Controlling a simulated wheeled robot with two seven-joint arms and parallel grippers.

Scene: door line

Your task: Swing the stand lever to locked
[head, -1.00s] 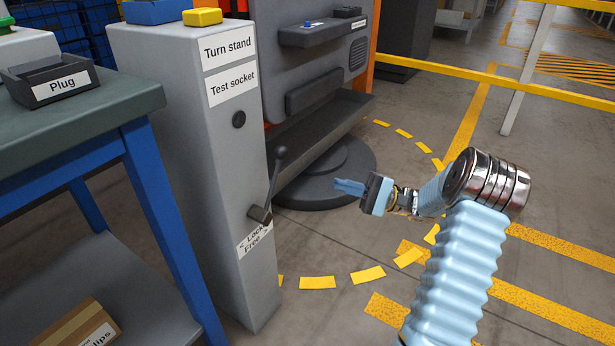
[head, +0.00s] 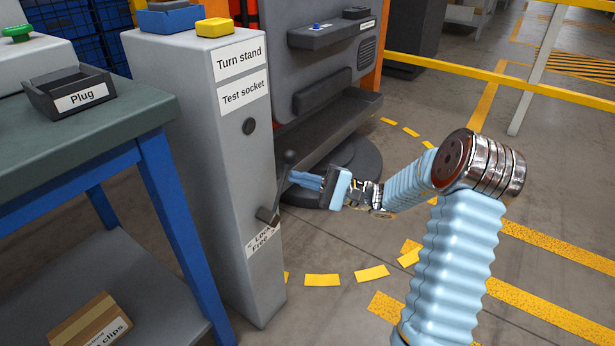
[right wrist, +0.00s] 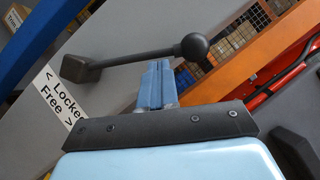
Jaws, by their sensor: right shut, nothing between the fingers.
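The stand lever (head: 281,188) is a dark grey rod with a ball knob on top, fixed low on the grey post (head: 205,160). It stands nearly upright, leaning a little right at the knob. Below it a label (head: 262,240) reads Lock and Free; in the right wrist view the label (right wrist: 60,98) reads Locked and Free. My right gripper (head: 293,178) is shut and empty, with its fingertips close to the right side of the lever near the knob. In the right wrist view the fingers (right wrist: 157,66) lie close beside the rod (right wrist: 140,56); I cannot tell whether they touch. My left gripper is out of view.
The dark turn stand (head: 325,130) with its round base is behind the post. A green-topped bench (head: 80,130) with a Plug tray (head: 72,95) stands at left. A yellow rail (head: 490,76) crosses behind.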

